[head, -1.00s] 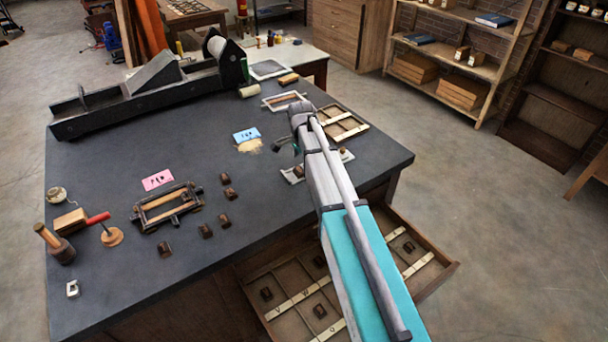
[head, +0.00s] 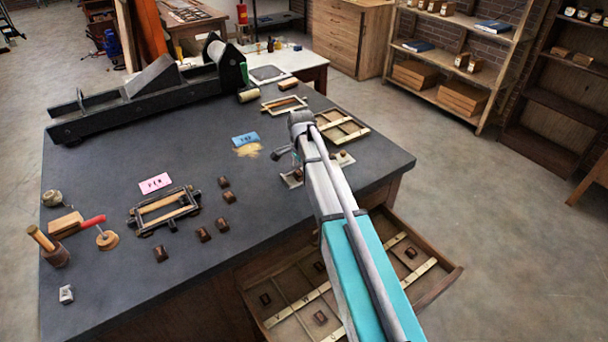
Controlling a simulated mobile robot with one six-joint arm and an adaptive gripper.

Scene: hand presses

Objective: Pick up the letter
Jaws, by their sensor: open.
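Several small dark brown letter blocks lie on the dark tabletop, among them one behind (head: 223,182), one in the middle (head: 222,224) and one in front (head: 160,254). More blocks lie in the open drawer, such as one on the left (head: 265,299), one in front (head: 320,317) and one on the right (head: 410,252). Their faces are too small to read. My gripper (head: 281,155) is open, above the table's right part, right of the tabletop blocks. My arm partly hides it and part of the drawer. I see no block between its fingers.
A frame with wooden bars (head: 163,211) stands beside the blocks, behind it a pink card (head: 155,183). A blue card (head: 245,139) lies near my gripper. A long press (head: 140,98) fills the back left.

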